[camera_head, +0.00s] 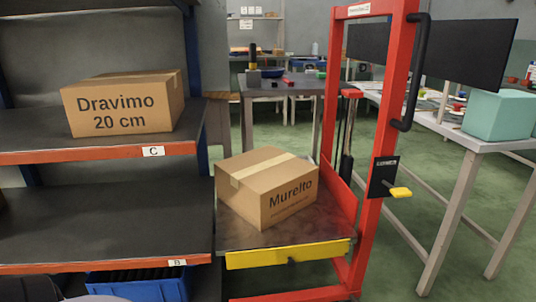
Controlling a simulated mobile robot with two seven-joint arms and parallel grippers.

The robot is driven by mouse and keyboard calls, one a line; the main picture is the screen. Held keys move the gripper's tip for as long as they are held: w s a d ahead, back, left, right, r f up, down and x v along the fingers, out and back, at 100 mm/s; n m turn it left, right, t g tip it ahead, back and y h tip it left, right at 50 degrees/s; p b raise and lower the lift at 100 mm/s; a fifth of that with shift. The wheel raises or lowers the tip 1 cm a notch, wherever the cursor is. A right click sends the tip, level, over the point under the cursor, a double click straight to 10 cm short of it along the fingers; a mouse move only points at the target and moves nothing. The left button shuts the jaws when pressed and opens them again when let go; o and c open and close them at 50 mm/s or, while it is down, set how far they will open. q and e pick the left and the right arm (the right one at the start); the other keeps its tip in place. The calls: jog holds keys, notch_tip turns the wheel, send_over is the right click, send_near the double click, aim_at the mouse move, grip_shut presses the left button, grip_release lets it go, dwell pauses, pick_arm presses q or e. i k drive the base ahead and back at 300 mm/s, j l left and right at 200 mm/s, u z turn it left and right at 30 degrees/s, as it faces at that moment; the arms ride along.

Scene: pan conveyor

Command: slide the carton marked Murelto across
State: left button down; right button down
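The carton marked Murelto (268,189) is a closed brown box with a tape strip along its top. It sits upright, turned at an angle, on the dark metal platform (290,237) of a red lift, towards the back and left of it. The platform has a yellow front edge and lies beside the lower shelf marked B (110,225), at roughly the same height. The visible part of that shelf is bare except for something dark at its far left edge. Neither of my grippers is in view.
A carton marked Dravimo 20 cm (125,103) stands on the upper shelf marked C (30,147). The red lift frame (387,110) with its black handle (416,75) rises at the platform's right. A blue bin (140,290) is under shelf B. A table with a teal box (500,114) stands right.

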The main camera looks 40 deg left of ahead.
aim_at(266, 185)
jog(key=i+j+u, duration=0.15)
jog(key=u, duration=0.25)
jog(key=i+u, duration=0.15)
jog(key=u, duration=0.2)
